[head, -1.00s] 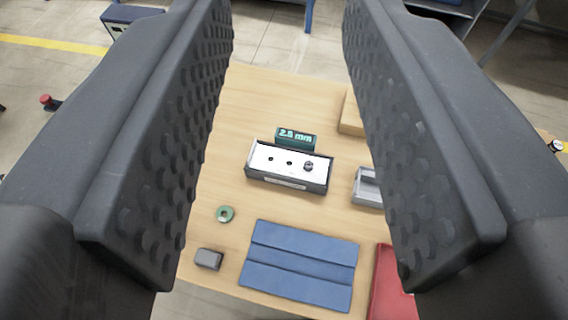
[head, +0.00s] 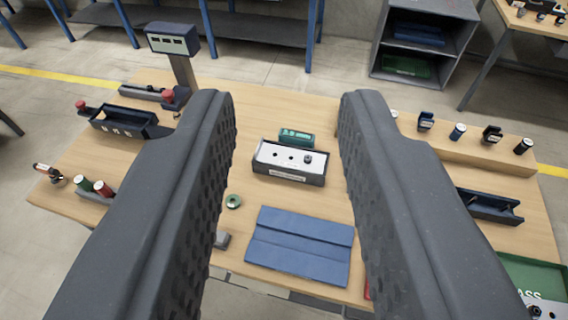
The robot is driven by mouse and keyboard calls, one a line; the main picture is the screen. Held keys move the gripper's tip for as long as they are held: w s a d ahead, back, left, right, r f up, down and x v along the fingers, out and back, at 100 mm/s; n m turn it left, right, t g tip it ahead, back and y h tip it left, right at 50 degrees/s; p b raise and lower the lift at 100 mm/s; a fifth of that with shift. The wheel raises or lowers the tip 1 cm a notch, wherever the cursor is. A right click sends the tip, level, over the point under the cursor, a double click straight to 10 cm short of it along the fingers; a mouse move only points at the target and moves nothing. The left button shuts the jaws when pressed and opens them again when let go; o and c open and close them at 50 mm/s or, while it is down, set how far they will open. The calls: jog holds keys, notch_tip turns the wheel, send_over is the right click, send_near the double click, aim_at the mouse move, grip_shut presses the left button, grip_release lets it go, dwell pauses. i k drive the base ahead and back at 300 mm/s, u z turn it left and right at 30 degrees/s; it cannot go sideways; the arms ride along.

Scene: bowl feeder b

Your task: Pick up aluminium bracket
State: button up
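My gripper (head: 288,105) is open and empty, its two dark, dimpled fingers standing wide apart over the wooden table. I cannot make out the aluminium bracket for certain. A small grey piece (head: 222,240) lies at the front of the table, partly hidden by the left finger; I cannot tell if it is the bracket. The fingers hide parts of the table to the left and right of the gap.
Between the fingers are a box with a white top (head: 290,158), a green display (head: 296,138), a green ring (head: 233,201) and a blue mat (head: 299,245). A dark tray (head: 124,122) is left; a wooden step (head: 465,150) with several small items and a dark holder (head: 489,205) are right.

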aim_at(264, 151)
jog(key=u, duration=0.3)
jog(key=i, duration=1.05)
jog(key=z, duration=0.2)
